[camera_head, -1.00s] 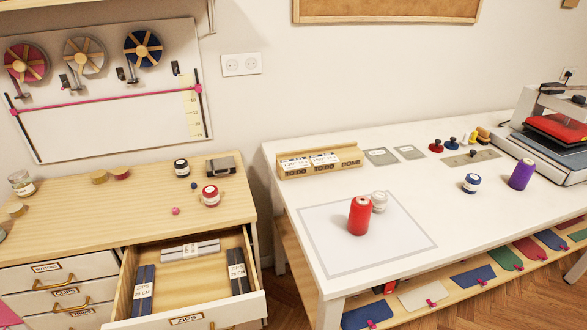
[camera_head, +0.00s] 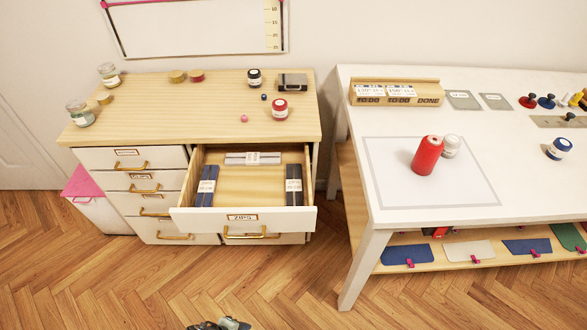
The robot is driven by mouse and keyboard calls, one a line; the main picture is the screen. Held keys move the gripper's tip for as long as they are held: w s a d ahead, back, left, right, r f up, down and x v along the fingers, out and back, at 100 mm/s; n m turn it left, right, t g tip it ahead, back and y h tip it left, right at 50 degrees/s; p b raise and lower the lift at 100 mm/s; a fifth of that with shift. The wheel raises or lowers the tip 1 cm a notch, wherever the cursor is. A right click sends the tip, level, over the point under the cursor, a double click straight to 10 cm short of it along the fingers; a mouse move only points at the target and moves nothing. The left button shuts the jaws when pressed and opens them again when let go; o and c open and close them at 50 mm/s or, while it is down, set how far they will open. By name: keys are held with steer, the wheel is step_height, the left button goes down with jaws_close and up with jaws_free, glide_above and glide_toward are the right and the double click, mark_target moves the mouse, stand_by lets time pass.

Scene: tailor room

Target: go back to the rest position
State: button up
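My gripper (camera_head: 222,325) shows only in part at the bottom edge of the head view, low over the floor and in front of the dresser. Its fingers are cut off or too small to tell whether they are open or shut. The zips drawer (camera_head: 243,217) of the wooden-topped dresser (camera_head: 200,110) stands pulled open. Inside it lie dark labelled zip bundles at the left (camera_head: 206,186) and right (camera_head: 294,185), and a grey one (camera_head: 253,158) at the back. My gripper is apart from all of these.
A white table (camera_head: 480,205) stands at the right, with a red spool (camera_head: 427,155) and a white-lidded jar (camera_head: 451,145) on its marked square. Jars and small items sit on the dresser top. A pink-topped bin (camera_head: 90,185) stands at the left. The wooden floor (camera_head: 110,285) in front is clear.

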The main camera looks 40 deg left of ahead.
steer(key=w+d+f+m+g+h, duration=0.2)
steer(key=w+d+f+m+g, duration=0.3)
steer(key=w+d, duration=0.5)
steer(key=w+d+f+m+g+h, duration=0.1)
steer(key=w+d+f+m+g, duration=0.2)
steer(key=w+d+f+m, duration=0.5)
steer(key=w+d+f+m+g+y, duration=0.1)
steer(key=d+m, duration=0.3)
steer(key=d, duration=0.9)
steer(key=w+d+f+m+g+y, duration=0.1)
steer(key=d+m, duration=0.4)
steer(key=d, duration=0.9)
steer(key=shift+w+f+g+y, duration=0.15)
steer(key=shift+w+g+y, duration=0.65)
steer(key=shift+w+g, duration=0.2)
